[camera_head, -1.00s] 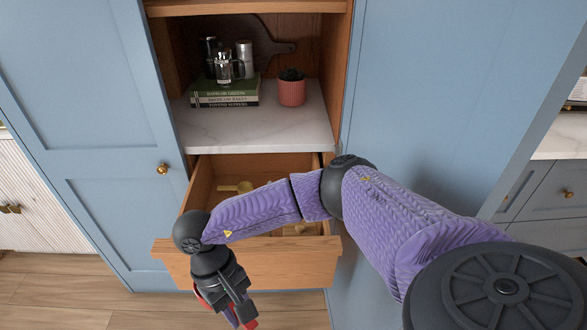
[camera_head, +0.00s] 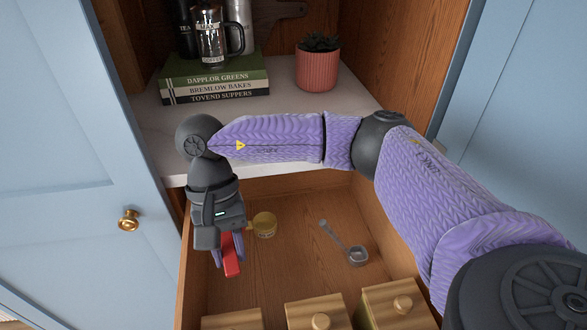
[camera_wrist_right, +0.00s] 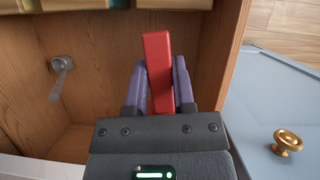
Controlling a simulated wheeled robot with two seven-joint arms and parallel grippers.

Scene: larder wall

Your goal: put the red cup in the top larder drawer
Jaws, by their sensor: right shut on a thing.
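My right gripper (camera_head: 229,256) is shut on a red, bar-like piece (camera_head: 231,262), taken to be part of the red cup. It hangs above the open drawer (camera_head: 300,265), near the drawer's left wall. In the right wrist view the red piece (camera_wrist_right: 157,70) stands out between the two purple fingers (camera_wrist_right: 159,85); no cup bowl can be made out. The drawer is pulled out below the marble shelf, and its wooden floor shows in both views. My left gripper is not in view.
The drawer holds a gold cup (camera_head: 264,224), a grey measuring scoop (camera_head: 357,256) and several wooden boxes with knobs (camera_head: 320,312) along the front. Its middle floor is bare. Above, the shelf (camera_head: 285,100) carries books (camera_head: 215,80) and a potted plant (camera_head: 317,68).

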